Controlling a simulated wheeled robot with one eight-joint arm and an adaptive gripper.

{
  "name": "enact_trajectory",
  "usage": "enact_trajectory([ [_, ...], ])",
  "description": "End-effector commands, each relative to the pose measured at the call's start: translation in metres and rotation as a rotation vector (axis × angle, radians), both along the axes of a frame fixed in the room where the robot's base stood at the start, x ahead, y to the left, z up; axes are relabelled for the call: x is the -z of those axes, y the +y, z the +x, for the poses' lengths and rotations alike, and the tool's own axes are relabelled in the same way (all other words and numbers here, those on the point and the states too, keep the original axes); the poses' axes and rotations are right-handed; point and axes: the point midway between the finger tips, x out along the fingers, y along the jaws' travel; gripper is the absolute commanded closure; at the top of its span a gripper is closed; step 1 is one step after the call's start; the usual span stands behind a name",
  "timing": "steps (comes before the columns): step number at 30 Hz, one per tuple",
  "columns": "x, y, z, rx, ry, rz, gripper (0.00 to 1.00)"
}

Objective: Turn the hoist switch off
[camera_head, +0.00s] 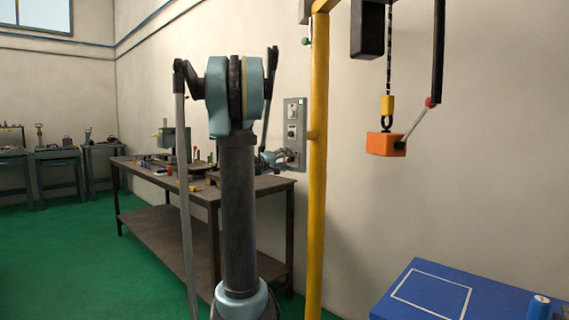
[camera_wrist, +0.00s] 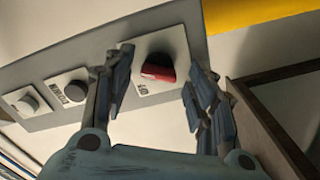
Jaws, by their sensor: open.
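A grey control panel (camera_head: 296,118) is fixed to the wall behind the bench, partly covered by my arm. In the wrist view the panel (camera_wrist: 190,22) is tilted and carries a red switch (camera_wrist: 158,69) on a white plate, with a dark knob (camera_wrist: 76,90) and a grey knob (camera_wrist: 28,104) to its left. The small labels are too unclear to read surely. My gripper (camera_wrist: 160,82) is open, its two fingers on either side of the red switch; I cannot tell whether they touch it. In the head view my gripper (camera_head: 284,158) is small at the panel's lower part.
A yellow post (camera_head: 318,160) stands just right of the panel. A hoist (camera_head: 368,28) hangs an orange block (camera_head: 385,144) on a chain. A dark workbench (camera_head: 160,180) with tools stands below the panel. A blue table (camera_head: 410,275) is at lower right.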

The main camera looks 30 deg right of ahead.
Motion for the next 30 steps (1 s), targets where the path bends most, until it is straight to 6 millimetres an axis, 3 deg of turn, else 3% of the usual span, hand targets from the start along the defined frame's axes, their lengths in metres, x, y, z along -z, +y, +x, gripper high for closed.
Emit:
enact_trajectory([
  [5,0.0000,0.0000,-0.0002,0.000,0.000,0.000,0.51],
  [9,0.0000,0.0001,-0.0002,0.000,0.000,0.000,0.82],
  [11,0.0001,0.0003,-0.0001,0.000,0.000,0.000,0.93],
  [23,0.0012,0.0009,0.0002,-0.002,0.036,-0.010,0.93],
  [30,0.0018,0.0012,0.0005,-0.002,0.146,-0.049,0.92],
])
